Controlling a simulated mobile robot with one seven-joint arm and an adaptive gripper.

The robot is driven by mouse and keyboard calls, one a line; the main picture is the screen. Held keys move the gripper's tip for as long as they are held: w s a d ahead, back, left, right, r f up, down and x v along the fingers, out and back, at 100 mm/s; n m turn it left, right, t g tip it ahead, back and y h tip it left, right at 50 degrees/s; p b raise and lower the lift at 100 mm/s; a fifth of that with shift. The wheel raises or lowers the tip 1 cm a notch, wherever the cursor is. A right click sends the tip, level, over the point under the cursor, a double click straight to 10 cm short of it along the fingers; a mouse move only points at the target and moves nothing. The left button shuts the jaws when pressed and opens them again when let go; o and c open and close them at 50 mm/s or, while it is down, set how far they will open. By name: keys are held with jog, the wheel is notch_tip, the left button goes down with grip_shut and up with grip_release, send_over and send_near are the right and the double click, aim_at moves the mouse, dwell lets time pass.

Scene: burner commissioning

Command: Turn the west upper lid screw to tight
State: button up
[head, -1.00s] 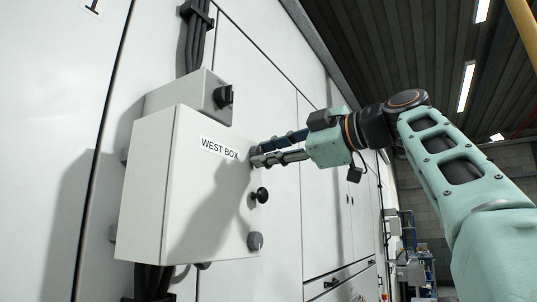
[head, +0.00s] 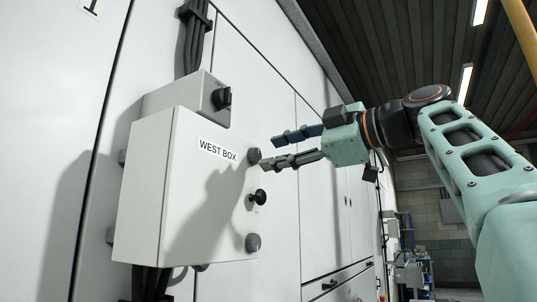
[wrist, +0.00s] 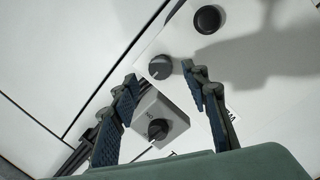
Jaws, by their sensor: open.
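The west box (head: 145,190) is a pale grey cabinet labelled WEST BOX on the white wall panels. Its upper lid screw (head: 254,156), a round dark grey knob, is at the lid's upper right edge. In the wrist view the upper lid screw (wrist: 160,66) shows between and just beyond the fingertips, with a pale mark on its face. I cannot tell from it whether the screw is tight. My gripper (head: 272,151) is open and empty, a little off the screw to the right. The two fingers also show in the wrist view (wrist: 158,74).
A black knob (head: 260,197) juts out below the upper screw, and the lower lid screw (head: 253,243) is beneath it. A smaller box with a black rotary switch (head: 222,98) is above the west box. Cables (head: 195,40) run up the wall.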

jog(key=v, duration=0.8)
jog(key=shift+s+d, duration=0.25)
jog(key=shift+s, duration=0.05)
